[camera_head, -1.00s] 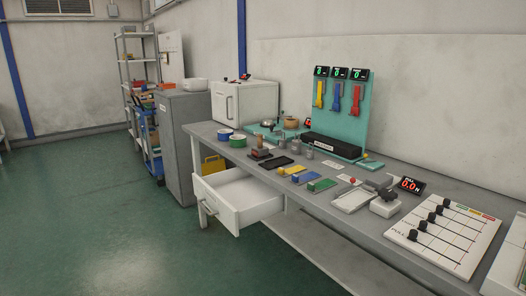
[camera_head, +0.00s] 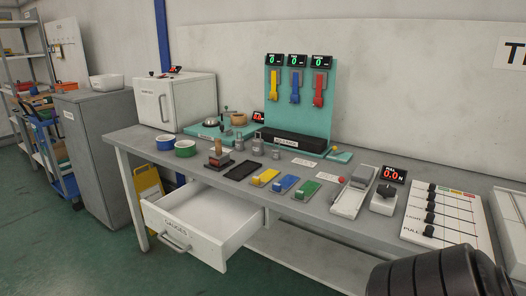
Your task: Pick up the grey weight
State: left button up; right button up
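Several small grey metal pieces shaped like weights stand on the grey workbench (camera_head: 225,195), between the dark pad and the black bar. One grey weight-like piece (camera_head: 257,146) is near the middle of this group, and another grey piece (camera_head: 276,152) is to its right. I cannot tell which one is the task's grey weight. A grey block (camera_head: 361,176) sits on the pale tray further right. Neither gripper shows. A black ribbed part, probably of my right arm, fills the lower right corner.
An open white drawer (camera_head: 177,244) sticks out from the bench front. A teal board (camera_head: 321,122) stands at the back. A slider panel (camera_head: 448,214) is at the right.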

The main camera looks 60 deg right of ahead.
aim_at(276, 152)
jog(key=z, duration=0.65)
jog(key=i, duration=0.85)
jog(key=z, duration=0.8)
